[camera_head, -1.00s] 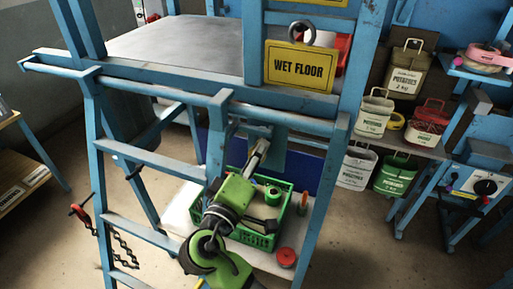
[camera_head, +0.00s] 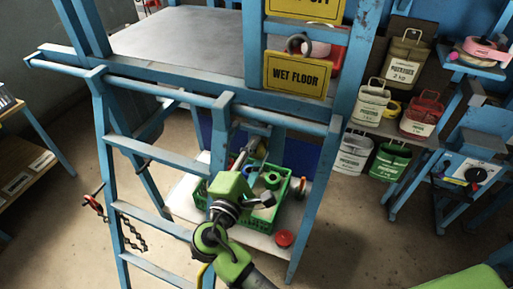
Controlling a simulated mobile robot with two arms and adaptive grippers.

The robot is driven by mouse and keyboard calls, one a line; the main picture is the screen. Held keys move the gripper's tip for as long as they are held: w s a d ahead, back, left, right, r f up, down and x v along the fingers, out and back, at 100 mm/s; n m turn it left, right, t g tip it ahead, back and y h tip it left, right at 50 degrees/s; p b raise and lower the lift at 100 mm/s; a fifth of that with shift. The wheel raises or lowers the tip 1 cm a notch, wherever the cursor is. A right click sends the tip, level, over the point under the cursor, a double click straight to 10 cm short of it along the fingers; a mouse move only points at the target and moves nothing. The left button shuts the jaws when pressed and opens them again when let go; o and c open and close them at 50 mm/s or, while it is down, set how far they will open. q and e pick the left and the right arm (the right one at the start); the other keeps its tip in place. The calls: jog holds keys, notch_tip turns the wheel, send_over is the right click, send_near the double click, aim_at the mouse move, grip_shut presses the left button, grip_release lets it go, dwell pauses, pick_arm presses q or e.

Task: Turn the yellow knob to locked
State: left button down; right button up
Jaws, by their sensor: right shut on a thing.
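I cannot make out a yellow knob in the head view. A dark rotary knob (camera_head: 476,174) with a red part sits on the pale front panel of a blue unit at the right. My right arm is green and reaches up from the bottom middle in front of the blue ladder frame. My left gripper is not in view.
A green crate (camera_head: 289,191) with a green roll stands on a pale low shelf beside a red round item (camera_head: 284,239). The blue ladder (camera_head: 157,217) crosses the left front. Yellow wet floor signs (camera_head: 297,74) hang above. Several tins stand right.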

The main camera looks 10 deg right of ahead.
jog(key=shift+r+n, duration=0.1)
jog(key=shift+n, duration=0.3)
jog(key=o, duration=0.9)
jog(key=shift+c, duration=0.2)
jog(key=shift+o, duration=1.3)
jog(key=shift+w+d, duration=0.1)
